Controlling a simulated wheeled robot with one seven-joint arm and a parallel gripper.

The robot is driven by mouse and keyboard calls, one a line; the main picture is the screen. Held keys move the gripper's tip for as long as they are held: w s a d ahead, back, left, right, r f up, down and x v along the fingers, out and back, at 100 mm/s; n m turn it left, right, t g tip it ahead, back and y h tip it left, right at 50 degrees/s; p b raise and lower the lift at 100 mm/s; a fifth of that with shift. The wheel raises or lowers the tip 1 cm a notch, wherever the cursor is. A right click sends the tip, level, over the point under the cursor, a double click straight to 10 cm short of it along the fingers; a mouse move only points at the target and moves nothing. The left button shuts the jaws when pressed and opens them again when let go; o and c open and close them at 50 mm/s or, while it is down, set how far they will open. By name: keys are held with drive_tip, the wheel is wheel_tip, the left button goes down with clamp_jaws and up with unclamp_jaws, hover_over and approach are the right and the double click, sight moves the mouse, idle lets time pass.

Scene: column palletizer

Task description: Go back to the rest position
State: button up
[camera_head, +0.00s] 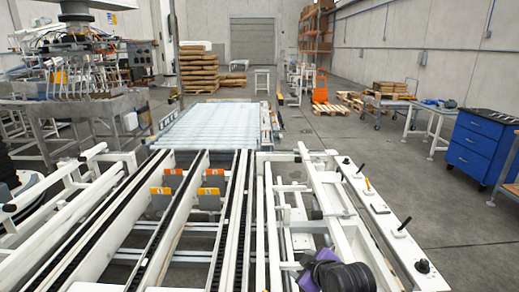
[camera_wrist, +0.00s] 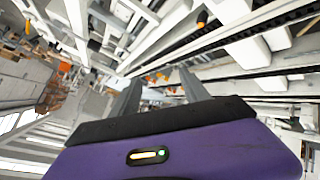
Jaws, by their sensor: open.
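My gripper (camera_wrist: 160,82) shows in the wrist view with its two grey fingers apart. Nothing is seen between them. Its purple body fills the bottom of that view, with a small lit indicator on it. In the head view, part of my purple and black arm shows at the bottom, right of centre, over the white conveyor frame (camera_head: 345,215). The fingertips cannot be made out there.
Dark chain rails run ahead to a roller bed (camera_head: 208,125). Orange-marked plates (camera_head: 211,191) sit between the rails. A palletizer machine (camera_head: 75,75) stands at left. A blue drawer cabinet (camera_head: 480,148) stands at right. Open floor (camera_head: 400,180) lies between conveyor and cabinet.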

drive_tip(key=s+d+r+m+t+h, duration=0.1)
drive_tip(key=s+d+r+m, duration=0.1)
drive_tip(key=s, duration=1.5)
drive_tip(key=s+d+r+m+t+h, duration=0.1)
drive_tip(key=s+m, duration=0.4)
drive_tip(key=s, duration=1.3)
drive_tip(key=s+d+r+m+t, duration=0.3)
drive_tip(key=s+d, duration=0.1)
drive_tip(key=s, duration=1.4)
drive_tip(key=shift+d+r+m+h, duration=0.25)
drive_tip(key=shift+d+m+h, duration=0.05)
drive_tip(key=shift+d+h, duration=0.1)
drive_tip(key=shift+c, duration=0.2)
